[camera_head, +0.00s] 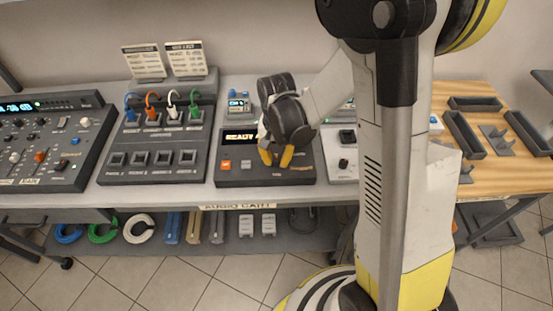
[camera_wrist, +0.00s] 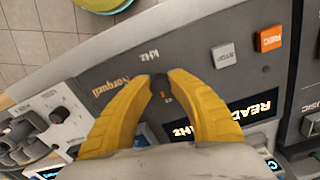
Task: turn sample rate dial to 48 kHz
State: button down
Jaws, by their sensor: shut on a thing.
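My gripper (camera_head: 277,158) has yellow fingers and is over the right part of the dark recorder box (camera_head: 300,176). In the wrist view my gripper (camera_wrist: 160,82) has its fingertips closed on a small dark dial (camera_wrist: 162,90) with an orange mark. The dial stands on the recorder's panel (camera_wrist: 110,70), by printed "kHz" lettering. The recorder's display (camera_wrist: 253,107) reads "READY"; a further reading ending in "Hz" is partly covered by a finger. In the head view my gripper hides the dial.
An orange REC button (camera_wrist: 268,38) and a grey STOP button (camera_wrist: 224,56) sit beside the dial. To the left stand a panel with coloured cables (camera_head: 150,165) and a mixer (camera_head: 45,145). A pale unit (camera_head: 342,165) stands close on the right.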

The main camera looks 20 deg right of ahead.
aim_at(276, 159)
jog(key=c, duration=1.2)
grip_release()
notch_tip(276, 159, up, 12)
jog(key=s+r+n+t, duration=0.5)
jog(key=s+r+t, duration=0.2)
jog(key=s, duration=0.5)
jog(key=shift+s+r+n, duration=0.3)
jog(key=shift+r+n, duration=0.1)
jog(key=shift+r, duration=0.2)
